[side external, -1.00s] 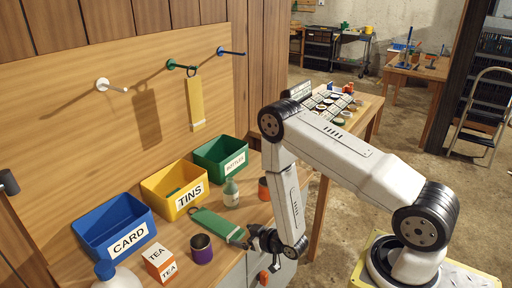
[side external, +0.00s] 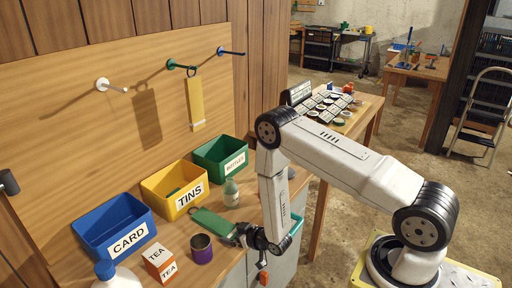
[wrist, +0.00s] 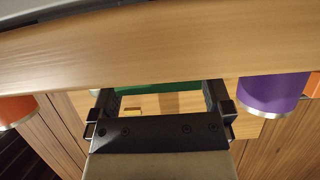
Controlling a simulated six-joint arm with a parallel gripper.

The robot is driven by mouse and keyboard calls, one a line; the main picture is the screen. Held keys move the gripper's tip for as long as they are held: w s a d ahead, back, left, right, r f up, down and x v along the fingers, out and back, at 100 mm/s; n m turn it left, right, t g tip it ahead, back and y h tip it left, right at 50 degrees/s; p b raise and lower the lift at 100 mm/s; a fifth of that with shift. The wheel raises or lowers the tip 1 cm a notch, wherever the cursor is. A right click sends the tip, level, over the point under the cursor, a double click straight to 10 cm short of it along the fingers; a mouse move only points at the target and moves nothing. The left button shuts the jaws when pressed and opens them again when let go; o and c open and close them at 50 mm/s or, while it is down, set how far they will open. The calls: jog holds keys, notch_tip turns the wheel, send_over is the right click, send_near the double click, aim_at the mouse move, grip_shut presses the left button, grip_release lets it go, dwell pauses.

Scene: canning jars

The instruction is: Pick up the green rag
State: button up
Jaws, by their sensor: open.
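The green rag (side external: 209,221) lies on the wooden counter in the side external view, between the purple can and the green bottle. My gripper (side external: 238,235) is low over the counter at the rag's right-hand end, which it partly hides. In the wrist view my gripper (wrist: 160,97) has its two fingers apart. A green strip (wrist: 158,87), which looks like the rag, shows between them. I cannot tell whether the fingers touch it.
Blue (side external: 103,240), yellow (side external: 190,198) and green (side external: 207,158) bins line the back.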

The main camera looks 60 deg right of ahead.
jog(key=shift+c, duration=0.2)
jog(key=c, duration=0.9)
jog(key=shift+r, duration=0.2)
notch_tip(320, 180, up, 18)
jog(key=shift+f, duration=0.2)
dwell(0.4)
dwell(0.5)
